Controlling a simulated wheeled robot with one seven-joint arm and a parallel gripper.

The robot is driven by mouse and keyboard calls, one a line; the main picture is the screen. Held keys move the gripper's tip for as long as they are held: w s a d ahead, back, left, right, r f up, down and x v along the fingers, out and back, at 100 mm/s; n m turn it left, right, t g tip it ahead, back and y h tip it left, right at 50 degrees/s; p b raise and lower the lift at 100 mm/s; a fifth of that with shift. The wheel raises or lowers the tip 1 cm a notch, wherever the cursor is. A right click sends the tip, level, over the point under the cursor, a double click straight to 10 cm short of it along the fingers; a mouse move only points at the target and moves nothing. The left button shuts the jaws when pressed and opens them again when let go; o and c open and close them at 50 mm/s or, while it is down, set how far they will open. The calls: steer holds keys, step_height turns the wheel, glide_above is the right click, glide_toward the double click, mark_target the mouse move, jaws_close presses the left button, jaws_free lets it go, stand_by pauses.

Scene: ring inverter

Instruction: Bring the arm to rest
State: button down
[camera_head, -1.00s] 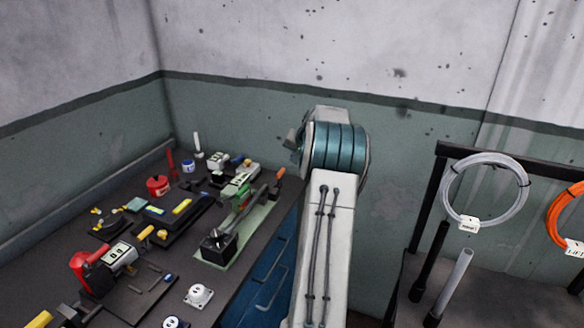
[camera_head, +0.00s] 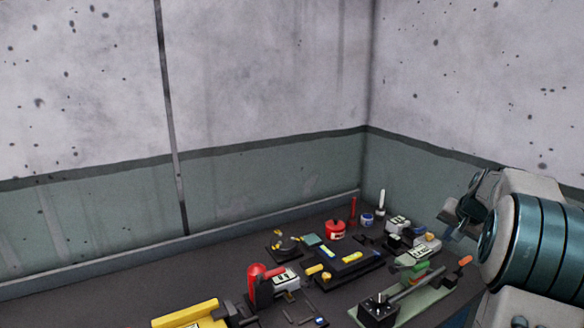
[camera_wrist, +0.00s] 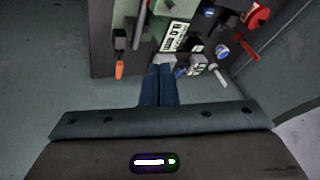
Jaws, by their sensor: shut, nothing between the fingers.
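My gripper (camera_wrist: 160,70) shows in the wrist view with its two blue fingers pressed together and nothing between them. It points toward the edge of the workbench (camera_wrist: 103,55) and the tools on it; I cannot tell its exact height above them. In the head view my arm fills the lower right, raised beside the bench, with its blue ringed joint near the right edge. The fingertips cannot be made out clearly in the head view.
The dark workbench (camera_head: 110,285) holds a red tin (camera_head: 335,230), a black tray with yellow items (camera_head: 350,258), a red-and-black tool (camera_head: 260,285), a yellow tool (camera_head: 190,315) and a green-and-black device (camera_head: 410,280). Walls meet in the corner behind it. The bench's left stretch is bare.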

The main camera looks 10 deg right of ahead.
steer(key=s+a+r+n+g, duration=0.15)
steer(key=s+a, duration=0.35)
steer(key=a, duration=0.7)
steer(key=s+a+n, duration=0.3)
steer(key=s+a, duration=0.2)
steer(key=a, duration=0.7)
steer(key=s+a+f+n, duration=0.2)
steer(key=s+a, duration=0.3)
steer(key=s, duration=0.3)
steer(key=s+a+f+n+g+y, duration=0.1)
steer(key=s+a+f+n, duration=0.2)
steer(key=s+a, duration=0.3)
steer(key=s, duration=0.3)
steer(key=shift+s, duration=0.2)
steer(key=shift+f+g, duration=0.1)
steer(key=shift+g, duration=0.15)
